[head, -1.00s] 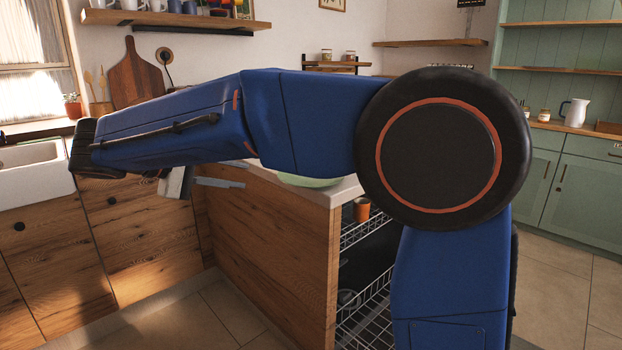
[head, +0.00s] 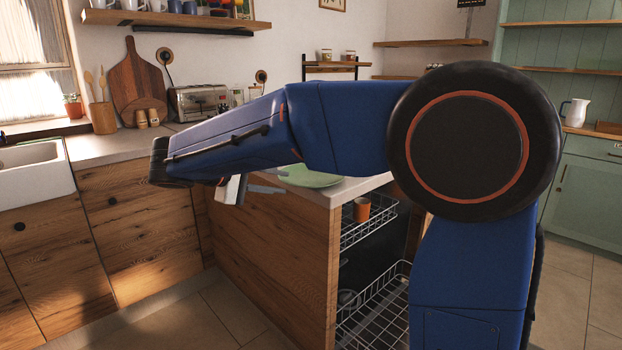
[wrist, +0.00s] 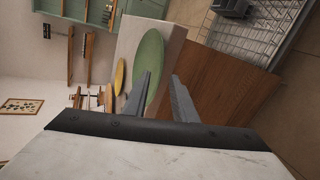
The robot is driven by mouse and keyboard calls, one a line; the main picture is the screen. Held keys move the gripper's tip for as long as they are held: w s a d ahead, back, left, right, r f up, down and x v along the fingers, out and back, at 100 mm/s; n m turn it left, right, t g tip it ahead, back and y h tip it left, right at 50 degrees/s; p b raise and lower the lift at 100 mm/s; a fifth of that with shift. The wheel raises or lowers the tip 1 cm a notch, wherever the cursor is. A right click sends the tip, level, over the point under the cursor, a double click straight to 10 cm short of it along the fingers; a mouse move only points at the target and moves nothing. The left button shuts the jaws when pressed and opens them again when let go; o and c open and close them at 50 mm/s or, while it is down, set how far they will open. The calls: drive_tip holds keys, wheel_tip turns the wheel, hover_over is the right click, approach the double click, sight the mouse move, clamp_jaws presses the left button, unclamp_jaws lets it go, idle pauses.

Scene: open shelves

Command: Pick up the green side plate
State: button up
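The green side plate (head: 310,177) lies flat on the pale counter above the dishwasher in the head view, partly hidden behind my arm. In the wrist view the green plate (wrist: 151,62) appears turned on its side because the camera is rolled. My gripper (wrist: 159,76) is open and empty, with a clear gap between its two grey fingers. One finger overlaps the plate's lower edge in that picture, but I see no grip on it. In the head view my gripper (head: 268,189) is at the counter's near edge, left of the plate.
The open dishwasher holds wire racks (head: 372,305) and an orange cup (head: 361,209). A yellow round item (wrist: 119,76) is beyond the plate. A toaster (head: 198,102), cutting board (head: 137,80) and utensil holder (head: 103,117) stand at the back. The sink (head: 35,172) is far left.

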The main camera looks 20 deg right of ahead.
sight(291, 183)
drive_tip(key=x, duration=0.5)
drive_tip(key=shift+d, duration=0.1)
clamp_jaws()
drive_tip(key=shift+r, duration=0.1)
wheel_tip(291, 183, up, 10)
idle(0.5)
